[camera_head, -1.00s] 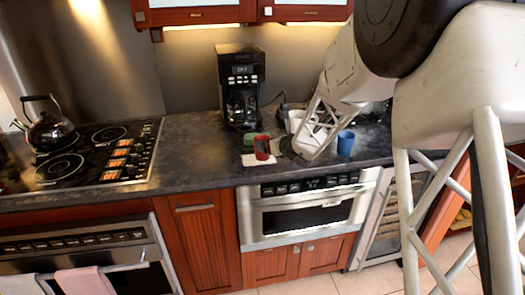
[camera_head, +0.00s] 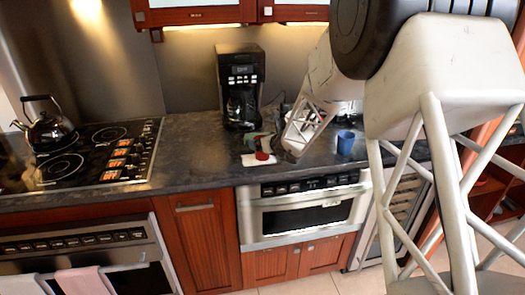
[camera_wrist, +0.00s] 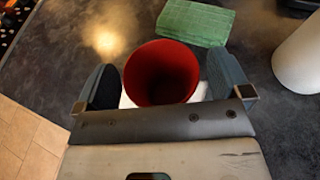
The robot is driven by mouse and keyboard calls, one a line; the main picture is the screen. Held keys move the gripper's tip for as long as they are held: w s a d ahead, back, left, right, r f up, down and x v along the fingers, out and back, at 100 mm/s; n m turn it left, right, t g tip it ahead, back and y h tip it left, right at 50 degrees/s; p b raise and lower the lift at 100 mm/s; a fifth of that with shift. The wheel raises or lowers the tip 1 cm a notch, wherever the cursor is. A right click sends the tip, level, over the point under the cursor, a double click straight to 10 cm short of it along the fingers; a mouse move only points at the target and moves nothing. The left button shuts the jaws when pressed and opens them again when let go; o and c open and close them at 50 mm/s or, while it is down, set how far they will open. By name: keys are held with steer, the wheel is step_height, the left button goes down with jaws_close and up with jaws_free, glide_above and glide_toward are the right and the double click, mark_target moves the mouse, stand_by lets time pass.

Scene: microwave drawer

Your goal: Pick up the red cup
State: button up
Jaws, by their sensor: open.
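The red cup (camera_wrist: 161,73) stands upright on a white napkin on the counter, its open mouth facing the wrist camera. In the head view the red cup (camera_head: 262,155) is partly hidden by my gripper (camera_head: 268,144). In the wrist view my gripper (camera_wrist: 165,88) is open, with one dark finger on the left side of the cup and the other on the right. The fingers lie around the cup; whether they touch it I cannot tell.
A green sponge-like block (camera_wrist: 195,22) lies just behind the cup. A blue cup (camera_head: 345,143) stands to the right and a coffee maker (camera_head: 240,88) behind. The stove (camera_head: 90,155) with a kettle (camera_head: 44,125) is at left. The dark counter (camera_head: 195,150) between is clear.

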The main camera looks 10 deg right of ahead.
steer(key=shift+c, duration=0.3)
steer(key=c, duration=1)
steer(key=shift+o, duration=0.2)
steer(key=shift+r, duration=0.1)
steer(key=shift+r, duration=0.75)
steer(key=s+r, duration=0.3)
steer(key=s, duration=1.3)
steer(key=shift+a+r, duration=0.15)
